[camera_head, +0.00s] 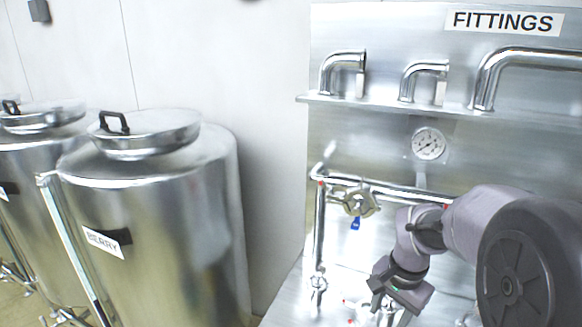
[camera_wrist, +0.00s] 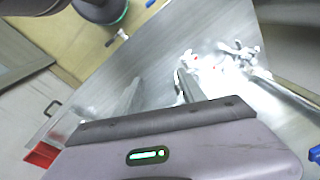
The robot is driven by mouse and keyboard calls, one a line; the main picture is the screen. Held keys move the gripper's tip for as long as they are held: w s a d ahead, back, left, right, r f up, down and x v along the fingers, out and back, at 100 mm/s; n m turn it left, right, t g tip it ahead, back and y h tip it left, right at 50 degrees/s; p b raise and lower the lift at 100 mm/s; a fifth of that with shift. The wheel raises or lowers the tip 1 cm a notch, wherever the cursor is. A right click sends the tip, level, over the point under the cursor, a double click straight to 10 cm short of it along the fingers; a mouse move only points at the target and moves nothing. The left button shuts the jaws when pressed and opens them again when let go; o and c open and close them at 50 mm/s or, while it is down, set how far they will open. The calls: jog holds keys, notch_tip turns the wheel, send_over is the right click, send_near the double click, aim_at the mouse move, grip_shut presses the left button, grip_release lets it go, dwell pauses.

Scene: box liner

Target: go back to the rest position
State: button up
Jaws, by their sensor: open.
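My gripper (camera_head: 388,309) hangs low in front of the steel fittings panel in the head view, with its tips near the lower frame edge. In the wrist view, the two fingers of my gripper (camera_wrist: 158,88) stand apart with no object seen between them. The folded arm fills the lower right of the head view and hides part of the panel and pipework.
The fittings panel (camera_head: 380,130) carries bent pipes, a gauge (camera_head: 429,144) and a clamp (camera_head: 358,203) with a blue tag. Steel tanks (camera_head: 165,235) stand at left. Shiny fittings (camera_wrist: 240,58) lie beyond the fingers in the wrist view; a red bin (camera_wrist: 40,156) is at left.

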jog(key=s+a+n+t+y+b, duration=0.1)
jog(key=s+a+n+t+b, duration=0.1)
jog(key=s+a+b, duration=0.3)
jog(key=s+a+n+t+b, duration=0.2)
jog(key=s+a+b, duration=0.3)
jog(key=s, duration=0.7)
jog(key=shift+s+f+n+t+y+b, duration=0.15)
jog(key=shift+s+n+t+y+b, duration=0.2)
jog(key=shift+n, duration=0.25)
